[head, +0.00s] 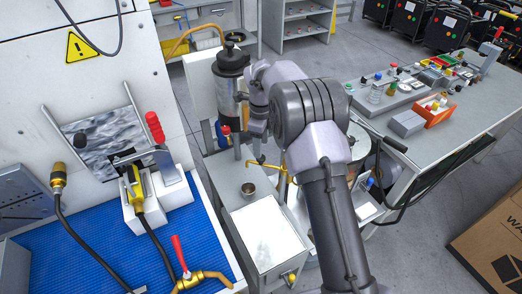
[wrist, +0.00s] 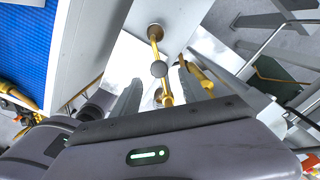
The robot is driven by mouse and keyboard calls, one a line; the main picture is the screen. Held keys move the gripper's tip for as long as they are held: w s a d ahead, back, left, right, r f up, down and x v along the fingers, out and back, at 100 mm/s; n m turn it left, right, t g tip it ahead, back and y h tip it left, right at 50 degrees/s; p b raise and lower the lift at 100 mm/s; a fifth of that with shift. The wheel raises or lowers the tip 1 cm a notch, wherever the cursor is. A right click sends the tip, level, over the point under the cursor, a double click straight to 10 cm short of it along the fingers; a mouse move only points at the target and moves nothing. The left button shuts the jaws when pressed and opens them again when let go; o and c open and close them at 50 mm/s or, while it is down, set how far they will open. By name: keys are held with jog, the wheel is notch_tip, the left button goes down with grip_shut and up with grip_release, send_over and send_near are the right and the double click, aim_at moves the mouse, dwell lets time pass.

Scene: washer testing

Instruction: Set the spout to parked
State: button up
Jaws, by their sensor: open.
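The spout is a thin brass-yellow pipe. In the head view the spout (head: 268,166) shows beside my arm, above the light cabinet, and part of it is hidden behind the arm. In the wrist view the spout (wrist: 154,48) runs down the middle from a round mount, with a grey ball knob (wrist: 159,69) on it. My gripper (wrist: 158,92) is open, with one grey finger on each side of the spout's line. I cannot tell whether a finger touches it. The gripper's fingers are hidden in the head view.
A tall metal cylinder (head: 231,80) stands behind. A blue-matted bench (head: 85,250) with hoses and a red-handled valve is at left. A grey table (head: 455,128) with an orange tray (head: 436,110) is at right.

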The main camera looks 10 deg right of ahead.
notch_tip(320, 180, up, 12)
jog(key=p, duration=0.3)
jog(key=shift+r, duration=0.25)
jog(key=s+r+n+t+y+b, duration=0.15)
jog(key=s+r+n+b, duration=0.25)
jog(key=s+r+n, duration=0.7)
jog(key=s+f+n+t+b, duration=0.2)
jog(key=s+f+n, duration=0.1)
jog(key=s, duration=0.9)
jog(key=s+f+n+t+b, duration=0.1)
jog(key=s+n, duration=0.4)
jog(key=s, duration=0.8)
notch_tip(320, 180, down, 2)
jog(key=shift+s+a+f+t+b, duration=0.25)
jog(key=shift+s+a+t+b, duration=0.1)
jog(key=shift+t, duration=0.3)
jog(key=shift+y, duration=0.25)
